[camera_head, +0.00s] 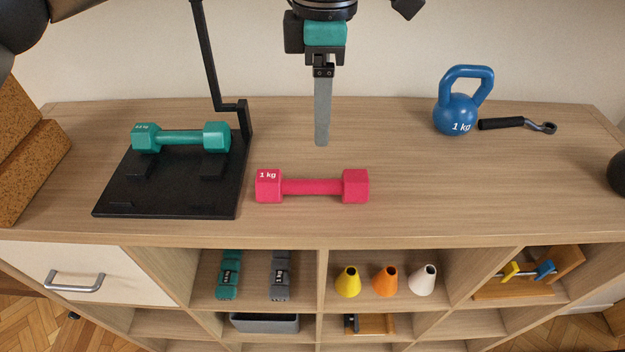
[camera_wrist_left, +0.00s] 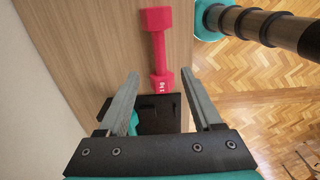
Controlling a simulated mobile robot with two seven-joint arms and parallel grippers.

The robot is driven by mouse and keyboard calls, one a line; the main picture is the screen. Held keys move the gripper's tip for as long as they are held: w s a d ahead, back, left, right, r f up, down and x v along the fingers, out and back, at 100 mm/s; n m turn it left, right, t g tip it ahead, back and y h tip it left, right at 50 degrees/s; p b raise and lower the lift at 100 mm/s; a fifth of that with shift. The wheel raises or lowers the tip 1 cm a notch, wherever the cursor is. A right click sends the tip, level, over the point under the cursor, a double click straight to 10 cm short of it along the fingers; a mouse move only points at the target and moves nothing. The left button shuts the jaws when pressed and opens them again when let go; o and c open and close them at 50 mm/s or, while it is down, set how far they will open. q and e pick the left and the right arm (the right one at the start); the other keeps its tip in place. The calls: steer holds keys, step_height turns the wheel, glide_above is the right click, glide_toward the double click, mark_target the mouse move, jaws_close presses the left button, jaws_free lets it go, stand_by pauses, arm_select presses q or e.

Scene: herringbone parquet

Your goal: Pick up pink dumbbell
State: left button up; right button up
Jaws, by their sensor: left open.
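The pink dumbbell (camera_head: 313,187), marked 1 kg, lies on its side across the wooden shelf top, near its front edge. In the left wrist view the same dumbbell (camera_wrist_left: 158,50) lies beyond and between the fingertips, its marked head nearest them. My left gripper (camera_head: 321,142) points down above the shelf top, behind the dumbbell and apart from it. Its fingers overlap in the head view, but in the left wrist view the gripper (camera_wrist_left: 159,74) is open with nothing between its fingers. My right gripper is not in view.
A teal dumbbell (camera_head: 180,137) rests on a black stand (camera_head: 170,202) with an upright post to the left. A blue kettlebell (camera_head: 456,114) and a black-handled tool (camera_head: 515,124) stand back right. Cork blocks (camera_head: 35,165) sit far left.

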arm_select(q)
steer(key=p, duration=0.1)
glide_above(313, 180)
steer(key=d, duration=0.1)
steer(key=f, duration=0.8)
steer(key=shift+s+f, duration=0.3)
steer(key=shift+f, duration=0.05)
steer(key=f+p, duration=0.1)
steer(key=f, duration=0.1)
steer(key=a+f+p, duration=0.1)
steer(key=f, duration=0.1)
steer(key=shift+w+a+f, duration=0.1)
steer(key=shift+w+f, duration=0.05)
steer(key=shift+f, duration=0.55)
jaws_close()
steer(key=shift+w+r, duration=0.1)
steer(key=shift+r, duration=0.05)
